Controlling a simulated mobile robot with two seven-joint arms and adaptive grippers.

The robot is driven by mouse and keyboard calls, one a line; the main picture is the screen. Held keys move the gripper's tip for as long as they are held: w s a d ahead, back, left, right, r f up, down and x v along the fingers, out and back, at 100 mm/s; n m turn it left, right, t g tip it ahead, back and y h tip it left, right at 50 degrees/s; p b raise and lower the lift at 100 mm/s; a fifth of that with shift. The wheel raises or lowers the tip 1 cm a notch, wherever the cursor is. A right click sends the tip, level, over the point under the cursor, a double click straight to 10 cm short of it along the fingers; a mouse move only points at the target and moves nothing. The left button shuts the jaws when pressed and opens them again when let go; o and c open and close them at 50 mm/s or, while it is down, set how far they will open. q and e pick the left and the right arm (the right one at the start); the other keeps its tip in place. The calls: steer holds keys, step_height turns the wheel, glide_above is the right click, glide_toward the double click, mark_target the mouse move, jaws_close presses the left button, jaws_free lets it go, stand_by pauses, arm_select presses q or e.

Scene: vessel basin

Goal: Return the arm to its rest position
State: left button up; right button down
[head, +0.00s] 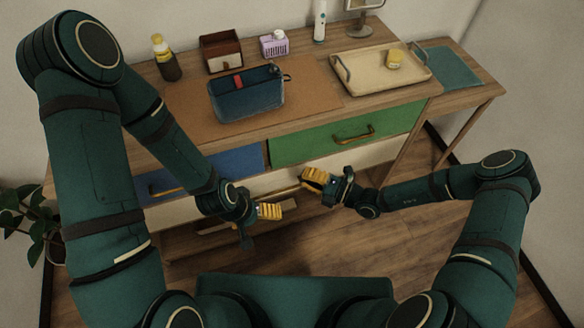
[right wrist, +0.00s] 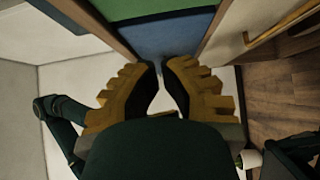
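My right gripper (head: 308,181) is in front of the dresser, below the green drawer, with its yellow fingers pointing left. In the right wrist view its fingers (right wrist: 161,68) come nearly together at the tips, with a narrow gap further back and nothing between them. My left gripper (head: 275,211) hangs lower and to the left, in front of the dresser, its yellow fingers pointing right. Its fingers look close together and nothing shows in them, but their opening is unclear. Both arms are bent and clear of the tabletop.
The dresser has a blue drawer (head: 215,172) and a green drawer (head: 345,135), both shut. Bare floor (head: 400,240) lies in front.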

steer(key=shift+v, duration=1.05)
steer(key=shift+s+a, duration=0.1)
steer(key=s+f+n+g+h, duration=0.3)
steer(key=s+n+g+h, duration=0.3)
steer(key=s+n+g, duration=1)
steer(key=w+d+r+n+t+h, duration=0.1)
steer(key=n+t, duration=0.4)
steer(key=n, duration=0.6)
steer(key=w+d+r+n+t+h, duration=0.2)
steer(key=d+r+n+t+h, duration=0.1)
steer(key=n, duration=0.9)
steer(key=shift+d+r+t+h, duration=0.15)
steer(key=shift+d+t+h, duration=0.4)
steer(key=shift+t+h, duration=0.55)
steer(key=shift+w, duration=0.15)
